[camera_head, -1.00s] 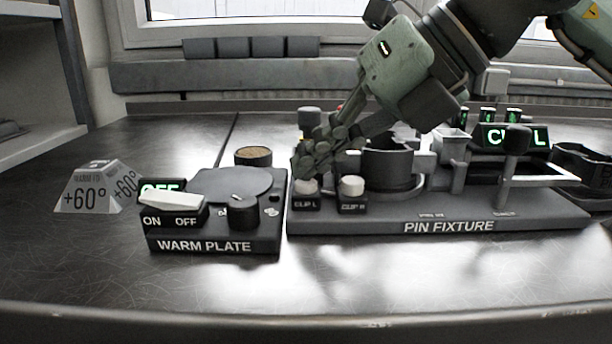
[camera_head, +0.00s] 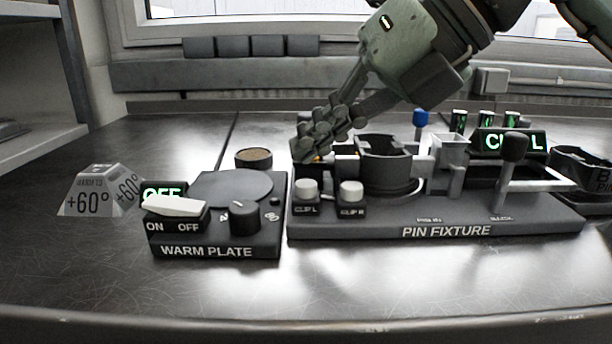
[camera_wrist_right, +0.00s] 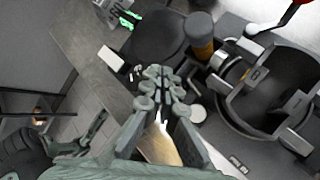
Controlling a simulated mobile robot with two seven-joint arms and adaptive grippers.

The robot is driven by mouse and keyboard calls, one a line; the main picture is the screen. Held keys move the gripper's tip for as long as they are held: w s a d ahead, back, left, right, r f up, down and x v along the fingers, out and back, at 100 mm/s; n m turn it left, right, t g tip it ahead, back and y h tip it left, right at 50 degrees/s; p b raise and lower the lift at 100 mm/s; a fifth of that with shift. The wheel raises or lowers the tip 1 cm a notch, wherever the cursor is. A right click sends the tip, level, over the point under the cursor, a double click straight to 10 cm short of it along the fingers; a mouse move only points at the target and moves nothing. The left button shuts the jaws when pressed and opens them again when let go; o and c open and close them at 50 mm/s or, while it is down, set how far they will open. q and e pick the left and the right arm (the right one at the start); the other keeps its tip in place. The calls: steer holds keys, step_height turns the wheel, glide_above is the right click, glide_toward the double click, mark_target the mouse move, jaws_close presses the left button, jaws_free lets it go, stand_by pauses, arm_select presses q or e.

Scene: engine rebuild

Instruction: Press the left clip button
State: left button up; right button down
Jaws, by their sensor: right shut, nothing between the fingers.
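The left clip button (camera_head: 306,189) is a pale cap on a dark block marked CLIP L, at the front left of the pin fixture (camera_head: 400,226). The matching right clip button (camera_head: 351,191) stands to its right. My right gripper (camera_head: 306,150) is shut and empty, with its fingertips above and behind the left button in the head view, apart from it. In the right wrist view, the shut fingers (camera_wrist_right: 157,80) point away from the camera. A pale round cap (camera_wrist_right: 197,113) shows beside them; I cannot tell which button it is. My left gripper is out of view.
The warm plate (camera_head: 215,244), with a white rocker switch and a lit OFF sign, stands left of the fixture. A dark ring-shaped holder (camera_head: 386,172) and a black-knobbed lever (camera_head: 513,150) rise from the fixture. The front of the bench (camera_head: 330,285) is clear.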

mark_target(313, 185)
step_height(313, 185, up, 4)
steer(key=shift+r+p, duration=0.1)
steer(key=shift+p, duration=0.95)
